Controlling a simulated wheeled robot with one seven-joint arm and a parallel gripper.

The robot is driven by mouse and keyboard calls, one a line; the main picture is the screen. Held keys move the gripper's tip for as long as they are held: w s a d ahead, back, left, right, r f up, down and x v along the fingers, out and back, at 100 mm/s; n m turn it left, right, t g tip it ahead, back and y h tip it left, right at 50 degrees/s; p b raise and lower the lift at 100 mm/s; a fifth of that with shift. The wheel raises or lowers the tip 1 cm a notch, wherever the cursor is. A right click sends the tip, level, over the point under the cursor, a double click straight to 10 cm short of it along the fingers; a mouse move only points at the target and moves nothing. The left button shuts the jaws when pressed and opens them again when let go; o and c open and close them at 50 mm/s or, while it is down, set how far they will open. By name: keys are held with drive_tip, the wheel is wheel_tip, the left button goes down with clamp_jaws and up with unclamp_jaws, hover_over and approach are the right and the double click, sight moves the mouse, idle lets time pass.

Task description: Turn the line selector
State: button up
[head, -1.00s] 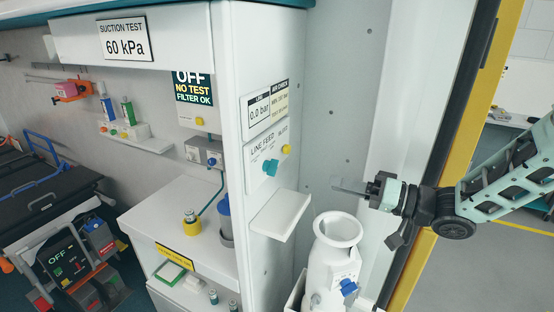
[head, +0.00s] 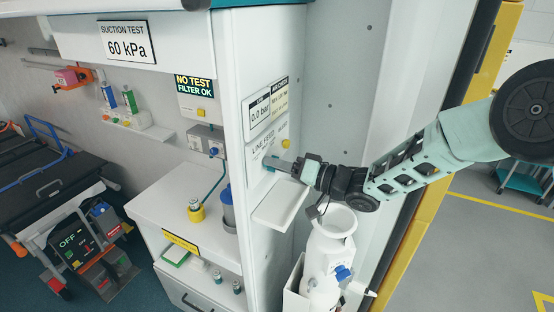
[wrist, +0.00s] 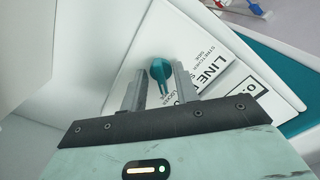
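The line selector is a teal knob (wrist: 160,68) on the white "LINE FEED" plate (wrist: 205,75), which also shows on the side panel in the head view (head: 256,152). My gripper (wrist: 159,80) is open, with one finger on each side of the knob in the wrist view. There is a visible gap to each finger, and I cannot tell whether either touches. In the head view, my gripper (head: 271,162) reaches the plate from the right and mostly hides the knob. A 0.0 bar display (head: 260,115) sits above the plate.
A yellow button (head: 285,144) is right of the knob. A small white shelf (head: 280,208) juts out just below my gripper. A white cylinder (head: 328,250) with a blue valve stands below my arm. A yellow door post (head: 425,215) is at right.

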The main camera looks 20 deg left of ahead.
drive_tip(key=c, duration=0.6)
